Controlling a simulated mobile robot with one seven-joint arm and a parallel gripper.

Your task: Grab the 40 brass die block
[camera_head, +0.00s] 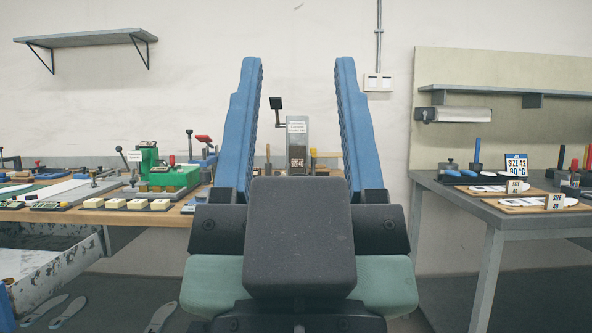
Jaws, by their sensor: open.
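My gripper (298,75) fills the middle of the camera_head view. Its two blue fingers point up and stand wide apart, with nothing held between them. Small brass-coloured blocks (157,188) sit at the foot of a green machine (158,172) on the left bench. They are too small for me to read any number, so I cannot tell which is the 40 brass die block. My gripper is in front of the benches, to the right of these blocks in the picture and apart from them. It hides part of the bench behind it.
The wooden left bench (20,214) carries several cream blocks (115,204) and tools. A grey post machine (297,140) shows between my fingers. The right table (440,187) holds boards with insoles and a "SIZE 42 90 °C" sign (516,165).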

